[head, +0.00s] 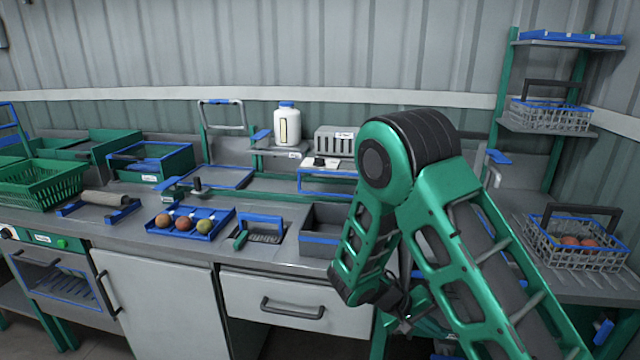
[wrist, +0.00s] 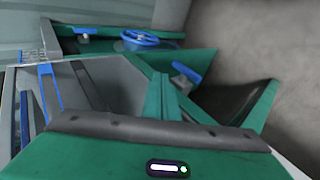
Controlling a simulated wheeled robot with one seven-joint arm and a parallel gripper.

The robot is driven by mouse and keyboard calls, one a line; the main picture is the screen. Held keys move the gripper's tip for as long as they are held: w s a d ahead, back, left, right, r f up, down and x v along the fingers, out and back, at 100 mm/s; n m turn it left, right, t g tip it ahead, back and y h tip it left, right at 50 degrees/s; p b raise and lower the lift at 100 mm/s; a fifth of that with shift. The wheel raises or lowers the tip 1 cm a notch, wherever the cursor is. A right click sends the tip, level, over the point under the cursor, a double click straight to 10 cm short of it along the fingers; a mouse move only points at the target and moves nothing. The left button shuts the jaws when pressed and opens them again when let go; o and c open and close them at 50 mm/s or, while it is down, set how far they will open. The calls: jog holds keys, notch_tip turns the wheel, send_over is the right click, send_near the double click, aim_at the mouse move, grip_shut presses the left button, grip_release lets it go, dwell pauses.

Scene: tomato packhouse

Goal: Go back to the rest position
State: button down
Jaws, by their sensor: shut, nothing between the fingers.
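My arm is folded, with its elbow raised in front of the worktop at the right of centre in the head view. My gripper (head: 404,324) hangs low at the end of the forearm, in front of the cabinet fronts and below the worktop edge. It is small and partly hidden by my own arm links. It is shut and holds nothing. In the wrist view, a green housing with a dark band and a small light fills the bottom; the fingertips cannot be made out clearly there.
The worktop (head: 120,232) holds a blue tray (head: 217,231) with several tomatoes, a green crate (head: 40,188) and a grey bin (head: 322,240). A wire basket (head: 572,262) with tomatoes stands at right. A drawer (head: 296,304) below the worktop is close to my forearm.

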jog(key=s+d+r+m+g+y, duration=0.1)
jog(key=s+d+r+m+y, duration=0.15)
jog(key=s+d+r, duration=0.35)
jog(key=s+d+r+m+g+y, duration=0.1)
jog(key=s+d+r+m+y, duration=0.25)
jog(key=r, duration=0.55)
jog(key=s+r+t+y, duration=0.1)
jog(key=s+r, duration=0.3)
jog(key=s, duration=0.5)
jog(key=s+r+y, duration=0.2)
jog(key=s+r, duration=0.2)
jog(key=s, duration=0.6)
jog(key=shift+d+t+y, duration=0.35)
jog(key=shift+t+y, duration=0.05)
jog(key=shift+w+f, duration=0.3)
jog(key=shift+w, duration=0.25)
